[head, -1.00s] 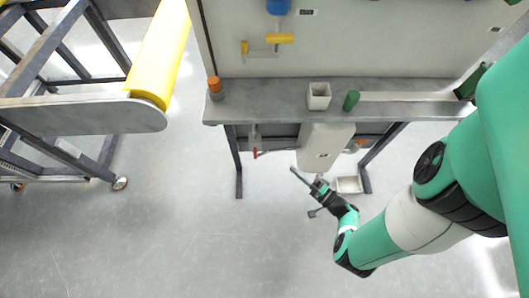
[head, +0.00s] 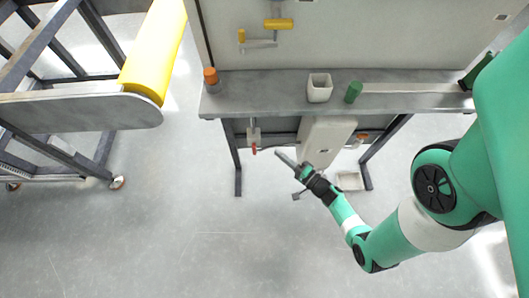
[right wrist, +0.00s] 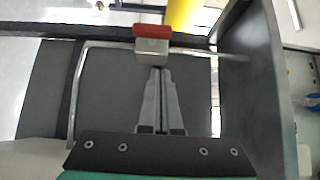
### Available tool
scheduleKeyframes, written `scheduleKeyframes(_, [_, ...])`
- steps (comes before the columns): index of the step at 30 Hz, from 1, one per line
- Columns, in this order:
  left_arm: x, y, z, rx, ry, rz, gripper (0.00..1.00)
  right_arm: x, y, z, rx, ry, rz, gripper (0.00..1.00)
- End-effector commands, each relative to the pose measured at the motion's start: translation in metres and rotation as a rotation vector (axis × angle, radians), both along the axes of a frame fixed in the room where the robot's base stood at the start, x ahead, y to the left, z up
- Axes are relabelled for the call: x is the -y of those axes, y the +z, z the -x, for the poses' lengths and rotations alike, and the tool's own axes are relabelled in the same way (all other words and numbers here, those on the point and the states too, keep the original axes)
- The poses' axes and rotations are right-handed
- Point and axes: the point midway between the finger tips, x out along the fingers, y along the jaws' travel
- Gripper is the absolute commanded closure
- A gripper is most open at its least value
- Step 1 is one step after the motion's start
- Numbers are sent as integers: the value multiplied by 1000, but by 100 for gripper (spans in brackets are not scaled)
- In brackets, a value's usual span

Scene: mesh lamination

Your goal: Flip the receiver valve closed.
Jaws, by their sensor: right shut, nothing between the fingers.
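The receiver valve is a small grey block with a red handle (head: 254,149), hanging below the shelf at centre left in the head view. In the right wrist view its red handle (right wrist: 153,31) lies crosswise on top of the grey valve body (right wrist: 152,48), on a thin metal pipe. My right gripper (head: 279,154) is just right of the valve in the head view. In the right wrist view its fingers (right wrist: 160,72) are shut and empty, pointing at the valve body. I cannot tell whether they touch it. My left gripper is not in view.
The grey shelf (head: 245,102) above carries an orange-capped fitting (head: 210,78), a white square cup (head: 319,87) and a green cylinder (head: 353,91). A pale tank (head: 323,140) stands beside my right gripper. A frame with a yellow roller (head: 155,55) is at left. Open floor lies in front.

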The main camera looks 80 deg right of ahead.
Motion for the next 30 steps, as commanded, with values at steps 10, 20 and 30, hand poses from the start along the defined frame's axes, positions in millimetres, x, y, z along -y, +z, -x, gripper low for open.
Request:
scheduleKeyframes(10, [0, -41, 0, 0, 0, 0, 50, 4, -5, -53, 4, 4, 2, 100])
scheduleKeyframes(20, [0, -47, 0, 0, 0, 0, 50, 1, 0, -63, 0, -1, -1, 100])
scheduleKeyframes(30, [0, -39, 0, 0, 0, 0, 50, 1, 3, -63, -12, -1, 3, 100])
